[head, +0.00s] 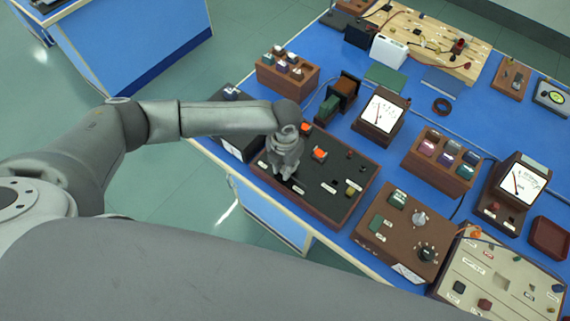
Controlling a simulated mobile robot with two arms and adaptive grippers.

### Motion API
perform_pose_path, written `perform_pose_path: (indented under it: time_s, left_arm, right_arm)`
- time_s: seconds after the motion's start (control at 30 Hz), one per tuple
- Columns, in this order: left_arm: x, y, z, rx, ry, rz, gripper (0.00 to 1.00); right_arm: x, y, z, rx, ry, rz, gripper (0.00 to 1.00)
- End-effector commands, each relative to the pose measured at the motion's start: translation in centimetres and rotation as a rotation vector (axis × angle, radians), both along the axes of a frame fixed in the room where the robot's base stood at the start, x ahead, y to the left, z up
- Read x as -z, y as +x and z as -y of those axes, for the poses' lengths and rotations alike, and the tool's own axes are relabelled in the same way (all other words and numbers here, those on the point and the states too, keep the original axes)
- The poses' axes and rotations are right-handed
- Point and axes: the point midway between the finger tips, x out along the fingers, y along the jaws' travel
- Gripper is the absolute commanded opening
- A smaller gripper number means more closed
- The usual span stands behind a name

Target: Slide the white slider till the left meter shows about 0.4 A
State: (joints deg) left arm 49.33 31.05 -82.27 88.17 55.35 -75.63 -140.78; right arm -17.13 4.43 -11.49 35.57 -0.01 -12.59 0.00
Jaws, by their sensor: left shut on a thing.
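A black panel in a brown wooden frame (322,197) lies near the bench's front edge, with orange parts, small knobs and white labels on top. My left gripper (285,177) points down onto the left part of this panel and is shut. The white slider is hidden at its fingertips, so I cannot make out its shape or exact position. The left meter (381,111), a brown box with a white dial, stands behind the panel. Its needle is too small to read. My right gripper is not in view.
A second meter (520,182) stands at the right. A brown box with knobs (405,232) sits right of the panel. A wooden block with small pieces (270,82) and a green-brown coil part (338,98) stand close behind my gripper.

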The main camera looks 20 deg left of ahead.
Motion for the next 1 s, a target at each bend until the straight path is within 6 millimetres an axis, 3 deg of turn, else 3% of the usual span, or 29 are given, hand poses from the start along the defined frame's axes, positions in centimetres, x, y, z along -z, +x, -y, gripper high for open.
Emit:
perform_pose_path:
  time_s: [0.4,0.43,0.6,1.0]
  left_arm:
    - [-0.08,-0.04,0.36,-0.001,-0.001,0.001,0.00]
    - [-0.08,-0.03,0.35,-0.001,-0.001,0.001,0.21]
    - [-0.08,-0.04,0.34,-0.001,-0.001,0.001,0.41]
    - [-0.75,0.03,0.33,-0.001,-0.002,0.002,0.41]
  right_arm:
    - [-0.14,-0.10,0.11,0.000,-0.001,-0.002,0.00]
    - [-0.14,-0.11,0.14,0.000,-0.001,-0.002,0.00]
    - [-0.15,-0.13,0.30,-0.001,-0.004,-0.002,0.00]
    - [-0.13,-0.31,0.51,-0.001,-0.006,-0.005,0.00]
